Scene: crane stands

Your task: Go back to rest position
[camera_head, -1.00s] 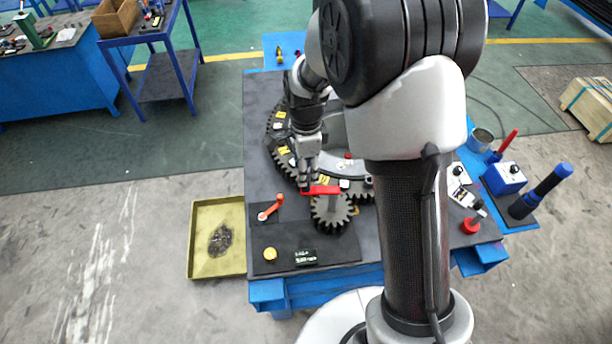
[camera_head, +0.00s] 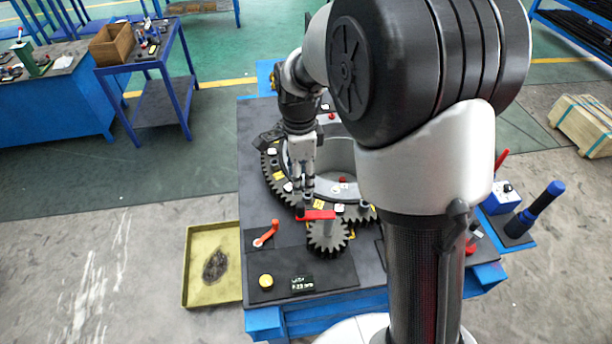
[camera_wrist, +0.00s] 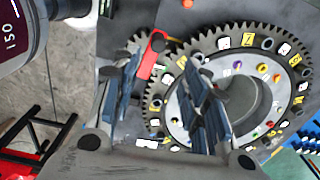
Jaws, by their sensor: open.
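My gripper (camera_head: 304,196) hangs above the workbench, fingers pointing down. It stands over the left front part of the large ring gear (camera_head: 270,177), close behind the red bar on the small gear. In the wrist view the two fingers of my gripper (camera_wrist: 160,105) are spread apart with nothing between them. The ring gear (camera_wrist: 240,37) with numbered yellow and white tags lies beyond the fingers, partly hidden by them.
The small dark gear (camera_head: 327,238) sits at the bench front with the red bar (camera_head: 316,215) over it. A yellow tray (camera_head: 199,294) is on the floor. A blue tool stand (camera_head: 503,198) is right.

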